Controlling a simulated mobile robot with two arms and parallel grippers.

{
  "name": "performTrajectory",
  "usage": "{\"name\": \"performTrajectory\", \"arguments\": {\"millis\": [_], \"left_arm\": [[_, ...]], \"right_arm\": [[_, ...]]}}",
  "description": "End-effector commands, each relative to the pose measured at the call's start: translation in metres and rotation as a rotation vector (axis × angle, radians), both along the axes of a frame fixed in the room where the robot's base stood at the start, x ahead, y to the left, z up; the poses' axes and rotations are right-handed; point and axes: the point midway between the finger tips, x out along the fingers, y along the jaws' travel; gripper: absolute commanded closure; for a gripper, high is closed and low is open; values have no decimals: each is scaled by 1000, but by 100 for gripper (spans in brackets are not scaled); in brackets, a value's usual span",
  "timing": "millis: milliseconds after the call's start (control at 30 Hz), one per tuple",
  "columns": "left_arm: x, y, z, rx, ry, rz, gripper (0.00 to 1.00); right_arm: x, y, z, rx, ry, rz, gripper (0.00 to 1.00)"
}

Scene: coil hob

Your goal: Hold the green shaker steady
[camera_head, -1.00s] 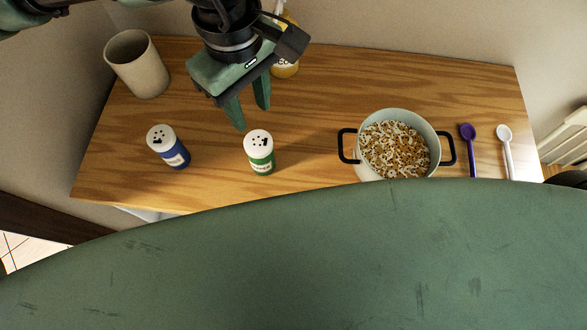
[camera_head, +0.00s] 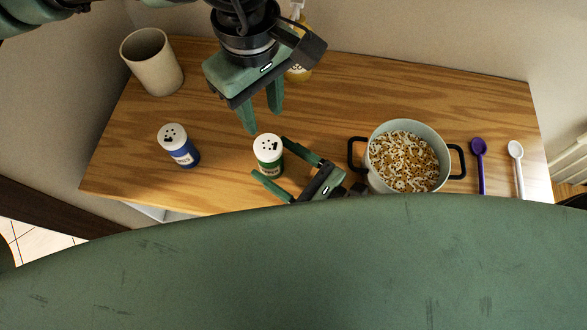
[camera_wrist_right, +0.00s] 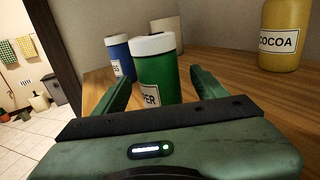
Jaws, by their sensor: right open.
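The green shaker (camera_head: 268,156) has a white lid with dark holes and stands upright on the wooden counter. My right gripper (camera_head: 271,157) is open beside it, coming from the lower right, with its fingertips towards either side of the shaker. In the right wrist view the shaker (camera_wrist_right: 157,83) shows between the two fingers (camera_wrist_right: 157,90), with gaps on both sides; its base is hidden by the gripper. My left gripper (camera_head: 263,120) is open and empty, pointing down above and behind the shaker.
A blue shaker (camera_head: 182,150) stands left of the green one, with a beige cup (camera_head: 152,65) behind. A cocoa bottle (camera_wrist_right: 284,38) stands at the back. A pot of cereal-like pieces (camera_head: 405,158), a purple spoon (camera_head: 479,160) and a white spoon (camera_head: 517,160) are at right.

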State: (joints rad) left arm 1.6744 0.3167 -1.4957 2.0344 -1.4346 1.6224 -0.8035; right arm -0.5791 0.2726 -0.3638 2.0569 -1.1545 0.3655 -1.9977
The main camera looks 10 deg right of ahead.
Motion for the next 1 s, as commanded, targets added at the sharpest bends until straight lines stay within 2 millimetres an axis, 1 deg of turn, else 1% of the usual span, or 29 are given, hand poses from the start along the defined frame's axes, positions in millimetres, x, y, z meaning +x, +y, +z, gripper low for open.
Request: {"name": "performTrajectory", "arguments": {"millis": [100,200,500,567,600,667,700,733,767,1000], "left_arm": [[0,0,0,0,0,0,64],[0,0,0,0,0,0,64],[0,0,0,0,0,0,64],[0,0,0,0,0,0,64],[0,0,0,0,0,0,64],[0,0,0,0,0,0,64],[0,0,0,0,0,0,64],[0,0,0,0,0,0,64],[0,0,0,0,0,0,64],[0,0,0,0,0,0,64]], "right_arm": [[9,9,0,0,0,1,28],[13,13,0,0,0,1,28],[14,15,0,1,2,0,28],[14,15,0,1,2,1,45],[14,15,0,1,2,1,56],[14,15,0,1,2,1,72],[14,15,0,1,2,1,84],[14,15,0,1,2,1,92],[14,15,0,1,2,1,97],[14,15,0,1,2,1,97]]}}
